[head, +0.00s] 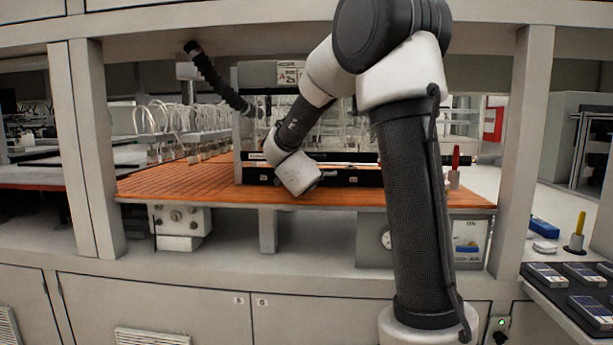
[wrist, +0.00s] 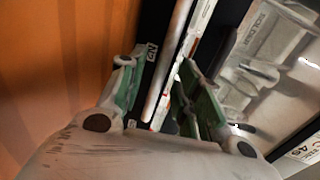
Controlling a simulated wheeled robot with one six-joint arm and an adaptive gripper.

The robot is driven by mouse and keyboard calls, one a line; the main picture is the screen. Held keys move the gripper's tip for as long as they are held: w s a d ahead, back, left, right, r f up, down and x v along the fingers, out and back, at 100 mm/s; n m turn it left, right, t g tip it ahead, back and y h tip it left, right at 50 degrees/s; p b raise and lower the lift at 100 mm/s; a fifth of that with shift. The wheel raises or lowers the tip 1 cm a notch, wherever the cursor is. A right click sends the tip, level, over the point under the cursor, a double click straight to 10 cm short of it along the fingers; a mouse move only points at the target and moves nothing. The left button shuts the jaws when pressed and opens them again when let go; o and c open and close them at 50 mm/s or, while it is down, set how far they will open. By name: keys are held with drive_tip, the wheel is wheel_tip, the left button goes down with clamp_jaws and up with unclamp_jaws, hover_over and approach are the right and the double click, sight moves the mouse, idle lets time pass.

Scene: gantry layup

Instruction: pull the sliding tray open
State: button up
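The sliding tray appears to be the low black-fronted unit (head: 352,179) on the orange slatted table in the head view. Its black front with a small white label also fills the middle of the wrist view (wrist: 152,52). A silver bar (wrist: 168,75) runs along that front. My gripper (wrist: 160,78) is open, with a green-padded finger on either side of the bar. Gaps show between the fingers and the bar, and I cannot tell whether either touches it.
The orange slatted tabletop (head: 170,184) is clear in front and to the left. A red-topped post (head: 455,165) stands at its right end. Upright frame posts (head: 522,140) and (head: 92,150) flank the opening. Several white looped fittings (head: 180,120) stand behind at left.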

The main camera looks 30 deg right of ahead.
drive_tip(key=shift+x, duration=1.25)
drive_tip(key=shift+c, duration=0.2)
clamp_jaws()
